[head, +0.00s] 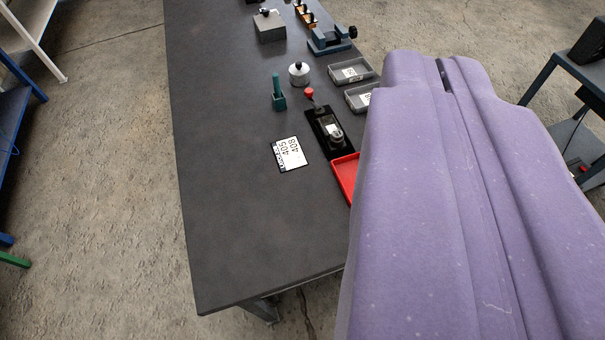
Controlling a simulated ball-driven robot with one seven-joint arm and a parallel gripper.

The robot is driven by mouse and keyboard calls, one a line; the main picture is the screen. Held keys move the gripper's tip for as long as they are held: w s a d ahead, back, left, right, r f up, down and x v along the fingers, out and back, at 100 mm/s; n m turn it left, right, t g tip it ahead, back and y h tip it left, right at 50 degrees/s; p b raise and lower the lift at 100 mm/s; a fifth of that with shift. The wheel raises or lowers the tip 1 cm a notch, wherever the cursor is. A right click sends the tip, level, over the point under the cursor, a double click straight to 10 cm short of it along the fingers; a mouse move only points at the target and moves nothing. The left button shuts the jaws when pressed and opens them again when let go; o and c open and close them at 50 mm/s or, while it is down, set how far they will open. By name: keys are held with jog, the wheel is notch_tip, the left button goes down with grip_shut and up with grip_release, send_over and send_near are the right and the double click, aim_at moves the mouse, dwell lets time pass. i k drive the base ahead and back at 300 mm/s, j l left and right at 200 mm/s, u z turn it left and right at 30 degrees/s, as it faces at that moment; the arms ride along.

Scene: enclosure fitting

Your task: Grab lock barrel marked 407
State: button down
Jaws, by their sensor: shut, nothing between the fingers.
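No lock barrel marked 407 can be made out. A small metal cylindrical part (336,136) sits on a black plate (323,124) on the dark table; any number on it is too small to read. Two grey bins (351,71) with white labels stand beyond it; their labels and contents are unreadable, and the nearer bin (358,98) is partly hidden.
A white card (289,155) with printed numbers lies on the table (235,225). A red tray (345,172) is partly hidden. A green holder (278,97), white knobbed cylinder (299,74), blue vise (331,41) and grey block (269,28) stand farther back. The table's near left is clear.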

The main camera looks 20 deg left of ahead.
aim_at(338, 135)
jog(key=k+j, duration=0.15)
jog(key=k, duration=0.15)
jog(key=l+u, duration=0.25)
jog(key=l, duration=0.35)
jog(key=l+u, duration=0.3)
jog(key=l, duration=0.35)
jog(key=l+u, duration=0.25)
jog(key=l, duration=0.4)
jog(key=k+l+u, duration=0.1)
jog(key=l+u, duration=0.15)
jog(key=l, duration=0.35)
jog(key=l+u, duration=0.3)
jog(key=l, duration=0.4)
jog(key=l+u, duration=0.25)
jog(key=l, duration=0.4)
jog(key=i+l+u, duration=0.1)
jog(key=u, duration=0.25)
jog(key=i+l+u, duration=0.15)
jog(key=u, duration=0.2)
jog(key=l+u, duration=0.2)
jog(key=u, duration=0.2)
jog(key=i, duration=0.05)
